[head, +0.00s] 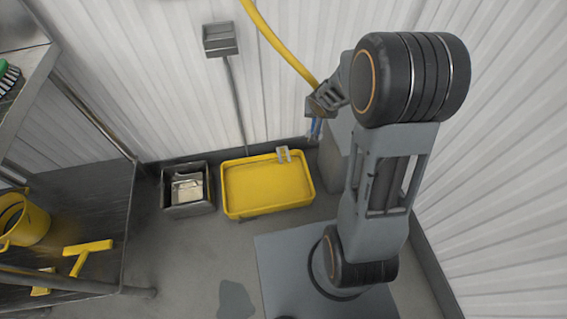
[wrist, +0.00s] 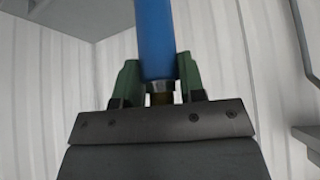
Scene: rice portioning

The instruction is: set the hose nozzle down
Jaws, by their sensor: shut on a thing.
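The hose nozzle is a blue cylinder (wrist: 155,40) with a metal and brass-coloured collar. My gripper (wrist: 158,82) is shut on it, with one green finger on each side, in the wrist view. In the head view my gripper (head: 319,106) is near the back wall, and a little of the blue nozzle (head: 315,128) shows below it. The yellow hose (head: 280,47) comes down from the top edge to my gripper. The nozzle is in the air, right of and above the yellow tray; its far end is cut off in the wrist view.
The yellow tray (head: 225,208) lies on the floor with a grey bracket (head: 284,155) on its back rim. A dark bin (head: 188,210) stands left of it. A grey block (head: 336,165) is below my gripper. A metal rack (head: 127,225) holds a yellow bucket (head: 33,222) at left.

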